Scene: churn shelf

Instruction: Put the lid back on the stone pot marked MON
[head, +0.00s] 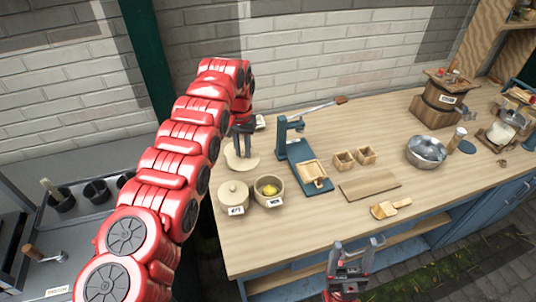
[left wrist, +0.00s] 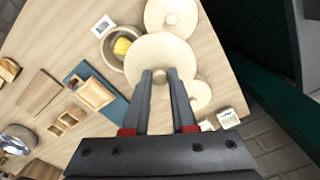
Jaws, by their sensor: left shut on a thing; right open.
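My left gripper (head: 243,148) is shut on the knob of a round pale lid (head: 241,160). In the left wrist view the gripper (left wrist: 160,76) holds this lid (left wrist: 158,52) in front of the counter, partly overlapping the open pot. The open stone pot (head: 268,194) has something yellow inside and a small label; it also shows in the left wrist view (left wrist: 106,52). Left of it in the head view stands a lidded pot (head: 232,197) with a label. I cannot read either label clearly. My right gripper (head: 350,258) is open and empty in front of the counter.
Another pale disc (left wrist: 199,94) lies partly behind the held lid. A blue press (head: 305,165), two small wooden boxes (head: 344,160), a board (head: 370,187), a wooden scoop (head: 390,208) and a metal bowl (head: 426,151) stand to the right. The counter (head: 300,228) is clear in front of the pots.

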